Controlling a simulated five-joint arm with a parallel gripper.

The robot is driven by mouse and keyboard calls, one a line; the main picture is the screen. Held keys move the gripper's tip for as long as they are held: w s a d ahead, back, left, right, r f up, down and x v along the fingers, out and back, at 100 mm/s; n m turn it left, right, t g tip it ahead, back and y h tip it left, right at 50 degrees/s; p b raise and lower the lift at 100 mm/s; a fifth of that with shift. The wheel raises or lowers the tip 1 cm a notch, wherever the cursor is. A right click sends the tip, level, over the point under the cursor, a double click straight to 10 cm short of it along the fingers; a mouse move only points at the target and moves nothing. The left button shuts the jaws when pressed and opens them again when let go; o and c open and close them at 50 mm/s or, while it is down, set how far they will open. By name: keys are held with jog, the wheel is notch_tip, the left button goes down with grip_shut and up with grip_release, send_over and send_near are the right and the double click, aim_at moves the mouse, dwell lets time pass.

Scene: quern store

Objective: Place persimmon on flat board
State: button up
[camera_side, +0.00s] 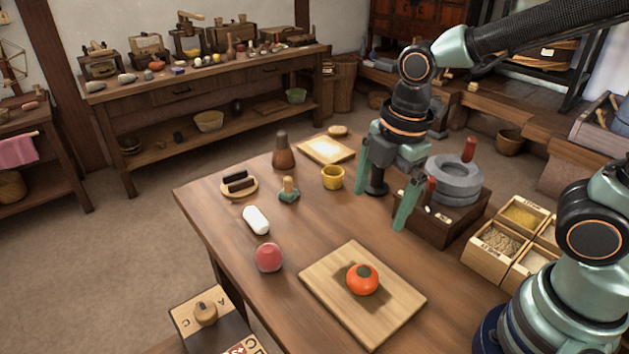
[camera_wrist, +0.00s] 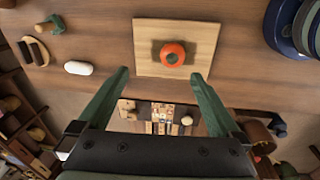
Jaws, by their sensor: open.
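The orange-red persimmon (camera_side: 362,279) with a dark top sits on the flat board (camera_side: 335,318), a light wooden square near the table's front. In the wrist view the persimmon (camera_wrist: 172,54) rests near the middle of the board (camera_wrist: 203,38), with bare wood all around it. My gripper (camera_side: 382,212) is open and empty. It hangs above the back part of the table, behind the board and apart from the persimmon. In the wrist view my two green fingers (camera_wrist: 163,78) are spread wide with nothing between them.
A stone quern (camera_side: 455,182) on a dark wooden box stands right of my gripper. Grain boxes (camera_side: 497,250) are at the right. A yellow cup (camera_side: 332,177), a brown cone (camera_side: 283,152), a white capsule (camera_side: 256,220) and a pink rounded object (camera_side: 268,257) stand left. Bare table lies between.

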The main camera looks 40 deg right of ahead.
jog(key=d+r+m+t, duration=0.4)
jog(key=d+r+m, duration=0.3)
jog(key=m, duration=1)
jog(key=shift+s+d, duration=0.15)
jog(key=shift+d, duration=0.3)
